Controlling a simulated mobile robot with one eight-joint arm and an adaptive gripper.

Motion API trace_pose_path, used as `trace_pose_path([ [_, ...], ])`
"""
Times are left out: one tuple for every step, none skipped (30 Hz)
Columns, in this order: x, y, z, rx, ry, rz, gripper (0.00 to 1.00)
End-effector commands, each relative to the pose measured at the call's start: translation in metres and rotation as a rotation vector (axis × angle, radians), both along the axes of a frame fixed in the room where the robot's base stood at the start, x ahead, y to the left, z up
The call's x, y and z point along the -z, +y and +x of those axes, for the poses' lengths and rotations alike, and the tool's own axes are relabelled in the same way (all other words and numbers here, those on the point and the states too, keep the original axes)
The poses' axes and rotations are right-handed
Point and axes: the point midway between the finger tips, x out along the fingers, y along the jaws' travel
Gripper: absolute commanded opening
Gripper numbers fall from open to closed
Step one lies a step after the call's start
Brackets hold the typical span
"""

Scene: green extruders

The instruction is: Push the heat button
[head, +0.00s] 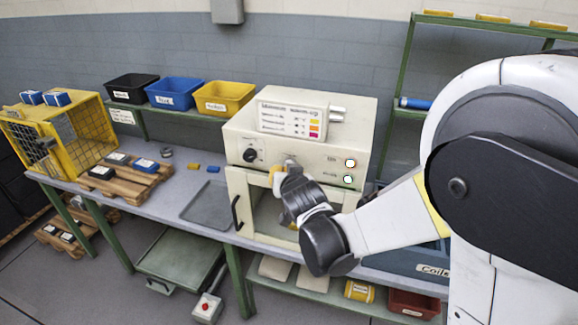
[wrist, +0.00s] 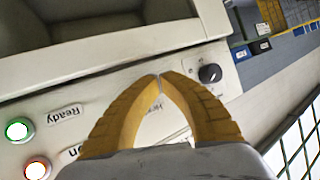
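The heat button belongs to the cream machine (head: 235,140), on its front panel. In the wrist view, a label that seems to read "Heat" (wrist: 155,106) shows between my fingers. The button itself I cannot make out; the fingertips may hide it. My gripper (head: 277,171) is in front of the panel, right of the black knob (head: 250,155). In the wrist view my gripper's (wrist: 160,76) yellow fingertips meet with nothing between them. I cannot tell whether they touch the panel. The "On" light (head: 351,163) has an orange-red ring, the "Ready" light (head: 348,180) a green one.
The machine's windowed door with a black handle (head: 236,213) is below the panel. A grey tray (head: 209,205) lies on the bench to its left. A yellow cage (head: 85,135) and wooden pallets stand farther left. Bins (head: 224,97) line the shelf behind.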

Motion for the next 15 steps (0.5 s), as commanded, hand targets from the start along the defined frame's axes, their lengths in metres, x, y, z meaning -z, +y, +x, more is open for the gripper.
trace_pose_path([
  [0.0000, 0.0000, 0.0000, 0.000, 0.000, 0.000, 0.00],
  [0.0000, 0.0000, 0.0000, 0.000, 0.000, 0.000, 0.00],
  [0.0000, 0.0000, 0.0000, 0.000, 0.000, 0.000, 0.00],
  [0.0000, 0.0000, 0.0000, 0.000, 0.000, 0.000, 0.00],
  [0.0000, 0.0000, 0.0000, 0.000, 0.000, 0.000, 0.00],
  [0.0000, 0.0000, 0.0000, 0.000, 0.000, 0.000, 0.00],
  [0.0000, 0.0000, 0.0000, 0.000, 0.000, 0.000, 0.00],
  [0.0001, -0.0001, 0.0001, 0.000, 0.000, 0.000, 0.00],
  [0.0001, -0.0001, 0.0004, 0.000, 0.000, 0.000, 0.00],
  [0.0001, -0.0004, 0.0009, 0.000, 0.000, 0.000, 0.00],
  [0.0003, -0.0006, 0.0016, 0.000, 0.000, 0.000, 0.00],
  [0.0004, -0.0011, 0.0028, 0.000, 0.000, 0.000, 0.00],
  [0.0006, -0.0015, 0.0038, 0.000, 0.000, 0.000, 0.00],
  [0.0007, -0.0018, 0.0049, 0.000, 0.000, 0.000, 0.00],
  [0.0007, -0.0024, 0.0063, 0.000, 0.000, 0.000, 0.00],
])
